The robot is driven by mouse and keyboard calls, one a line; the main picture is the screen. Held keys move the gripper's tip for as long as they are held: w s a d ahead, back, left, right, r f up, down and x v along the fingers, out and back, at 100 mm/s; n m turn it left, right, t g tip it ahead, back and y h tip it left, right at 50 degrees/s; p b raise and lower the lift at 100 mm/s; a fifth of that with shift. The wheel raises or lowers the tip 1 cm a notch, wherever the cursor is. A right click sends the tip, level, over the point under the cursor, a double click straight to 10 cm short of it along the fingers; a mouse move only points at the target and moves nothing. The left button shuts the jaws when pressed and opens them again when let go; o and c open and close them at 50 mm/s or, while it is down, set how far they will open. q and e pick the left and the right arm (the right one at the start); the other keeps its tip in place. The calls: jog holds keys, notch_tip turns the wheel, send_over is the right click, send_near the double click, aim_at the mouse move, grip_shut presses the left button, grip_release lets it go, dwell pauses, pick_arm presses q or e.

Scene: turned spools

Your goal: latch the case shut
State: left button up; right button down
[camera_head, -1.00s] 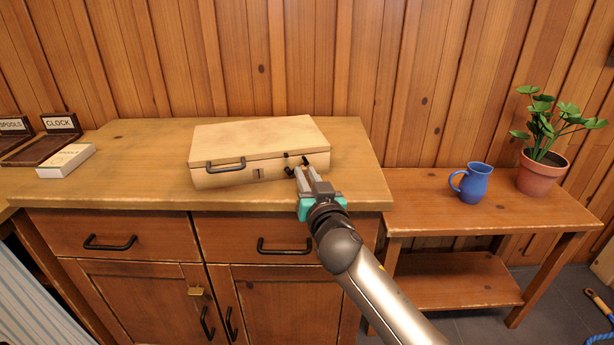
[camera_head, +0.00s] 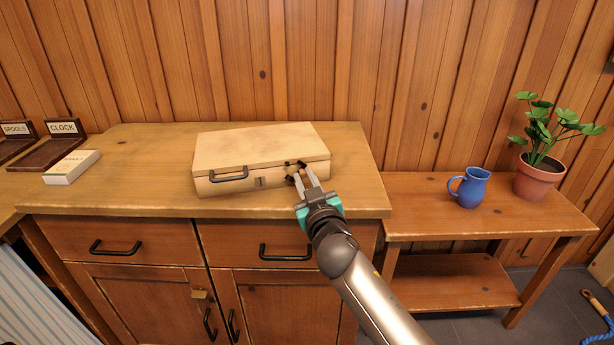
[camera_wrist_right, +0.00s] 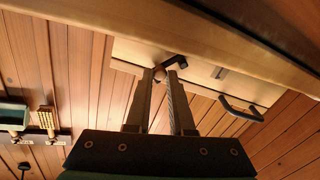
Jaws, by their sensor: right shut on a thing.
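The case (camera_head: 262,146) is a pale wooden box lying on the cabinet top, its lid down. It has a black handle (camera_head: 229,174) and a small dark plate (camera_head: 260,182) on its front. A black latch (camera_head: 301,163) sits near the front's right end, partly hidden by my right gripper (camera_head: 301,177). The right wrist view shows my right gripper's fingertips (camera_wrist_right: 164,76) shut on a small piece of the latch (camera_wrist_right: 180,62), against the case's front (camera_wrist_right: 205,78). Whether the latch is fastened is unclear. My left gripper is in neither view.
A small white box (camera_head: 70,168) and dark trays labelled SPOOLS and CLOCK (camera_head: 62,128) stand at the left. A blue jug (camera_head: 469,187) and a potted plant (camera_head: 539,178) stand on the lower side table at the right.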

jog(key=n, duration=0.1)
jog(key=n+p, duration=0.1)
jog(key=r+n, duration=0.1)
jog(key=shift+s+a+n+p, duration=0.1)
jog(key=shift+a+n+p, duration=0.25)
jog(key=shift+n, duration=0.05)
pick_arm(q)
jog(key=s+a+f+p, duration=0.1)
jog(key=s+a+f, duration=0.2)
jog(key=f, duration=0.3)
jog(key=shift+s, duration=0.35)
pick_arm(e)
jog(key=shift+s+a+r+n, duration=0.15)
jog(key=shift+a+n, duration=0.1)
jog(key=shift+n, duration=0.8)
jog(key=shift+a+r+n, duration=0.1)
jog(key=shift+a+n, duration=0.15)
jog(key=shift+n, duration=0.8)
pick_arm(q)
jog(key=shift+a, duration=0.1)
pick_arm(e)
jog(key=c, duration=0.8)
grip_release()
